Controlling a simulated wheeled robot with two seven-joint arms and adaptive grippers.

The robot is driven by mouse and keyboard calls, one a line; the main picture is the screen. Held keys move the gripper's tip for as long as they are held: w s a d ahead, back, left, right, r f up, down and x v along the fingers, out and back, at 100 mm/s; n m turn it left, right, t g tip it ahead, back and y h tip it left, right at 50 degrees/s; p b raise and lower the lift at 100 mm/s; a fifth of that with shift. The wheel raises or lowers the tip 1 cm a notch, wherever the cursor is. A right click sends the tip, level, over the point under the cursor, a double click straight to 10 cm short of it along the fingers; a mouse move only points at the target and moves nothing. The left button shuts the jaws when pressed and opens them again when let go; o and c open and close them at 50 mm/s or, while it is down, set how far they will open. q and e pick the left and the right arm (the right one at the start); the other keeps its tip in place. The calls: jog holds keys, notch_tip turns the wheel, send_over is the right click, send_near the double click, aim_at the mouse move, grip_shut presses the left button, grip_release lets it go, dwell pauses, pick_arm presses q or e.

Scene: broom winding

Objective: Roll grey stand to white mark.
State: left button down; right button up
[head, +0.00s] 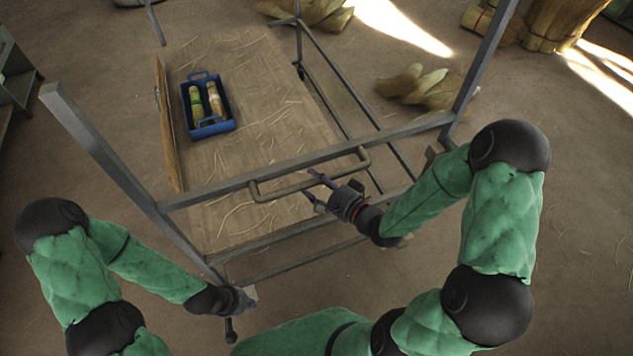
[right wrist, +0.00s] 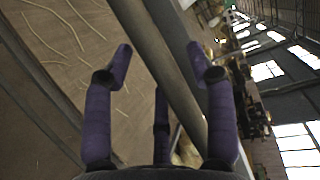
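The grey stand (head: 230,183) is a metal frame with tall posts, a top rail and a bent handle (head: 285,193) on its near side. My right gripper (head: 315,187) is at the handle's right half, fingers spread. In the right wrist view a round bar (right wrist: 160,65), apparently the handle, runs between the open purple fingers, which do not close on it. My left gripper (head: 236,303) is low, near the frame's lower left corner; its finger opening is unclear. A small pale patch (head: 251,292) shows beside it; I cannot tell whether it is the white mark.
A blue crate (head: 218,128) with bundled items stands on a straw-strewn wooden board (head: 262,85) within the frame. Straw bundles (head: 420,86) lie on the floor to the right, with more at the back. The floor at right is mostly clear.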

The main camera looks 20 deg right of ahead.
jog(key=shift+d+r, duration=0.1)
jog(key=v, duration=1.2)
dwell(0.6)
jog(key=w+a+f+n+g+h, duration=0.1)
jog(key=w+a+f+n+g, duration=0.15)
jog(key=f, duration=0.55)
jog(key=w+a+f+n+g+h, duration=0.1)
jog(key=f+n+g, duration=0.15)
jog(key=f, duration=0.55)
jog(key=s+a+f+n+g, duration=0.6)
jog(key=s+a+f+g, duration=0.3)
jog(key=f, duration=0.3)
jog(key=shift+s+a+n+h, duration=0.3)
jog(key=shift+s+a, duration=0.1)
jog(key=shift+s, duration=0.15)
jog(key=shift+f, duration=0.1)
jog(key=shift+c, duration=0.2)
